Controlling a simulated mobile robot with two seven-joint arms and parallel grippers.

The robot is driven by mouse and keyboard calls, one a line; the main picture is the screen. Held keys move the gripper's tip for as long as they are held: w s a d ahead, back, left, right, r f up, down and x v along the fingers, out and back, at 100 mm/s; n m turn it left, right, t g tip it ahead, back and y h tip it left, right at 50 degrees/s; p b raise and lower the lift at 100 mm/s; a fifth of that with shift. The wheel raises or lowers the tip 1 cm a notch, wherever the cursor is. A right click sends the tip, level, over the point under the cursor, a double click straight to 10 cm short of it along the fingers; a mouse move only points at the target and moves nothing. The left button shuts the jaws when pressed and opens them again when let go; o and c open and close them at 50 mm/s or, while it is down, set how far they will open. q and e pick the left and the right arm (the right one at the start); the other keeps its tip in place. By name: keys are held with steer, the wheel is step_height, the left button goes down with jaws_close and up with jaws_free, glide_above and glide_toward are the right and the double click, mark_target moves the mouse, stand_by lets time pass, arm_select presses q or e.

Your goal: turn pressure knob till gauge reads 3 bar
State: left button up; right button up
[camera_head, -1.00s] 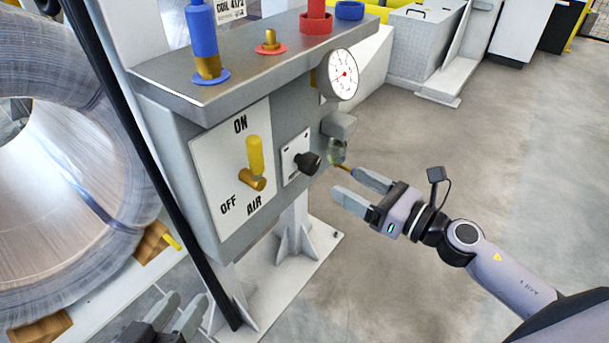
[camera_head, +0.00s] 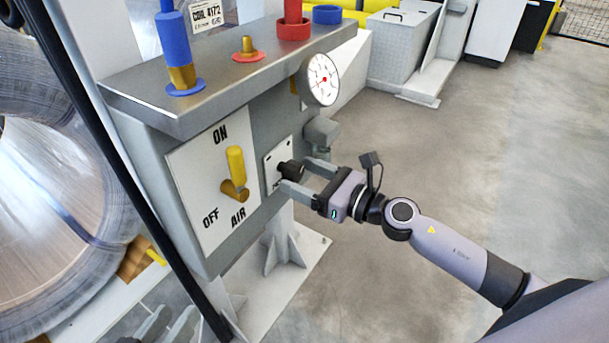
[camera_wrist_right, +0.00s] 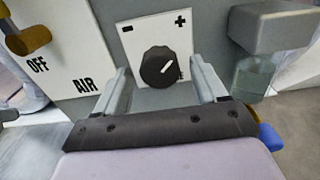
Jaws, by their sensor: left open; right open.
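The black pressure knob (camera_head: 291,170) sits on a small white plate on the front of the grey panel. My left gripper (camera_head: 168,325) is open and empty at the bottom edge.
A yellow air lever (camera_head: 236,165) stands upright left of the knob, between ON and OFF lettering. A grey block with a clear bowl (camera_wrist_right: 252,75) is right of the knob. A large coil (camera_head: 60,200) stands at left. Floor at right is clear.

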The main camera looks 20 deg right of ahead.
steer(key=c, duration=1.1)
steer(key=shift+o, duration=0.2)
steer(key=shift+m, duration=0.3)
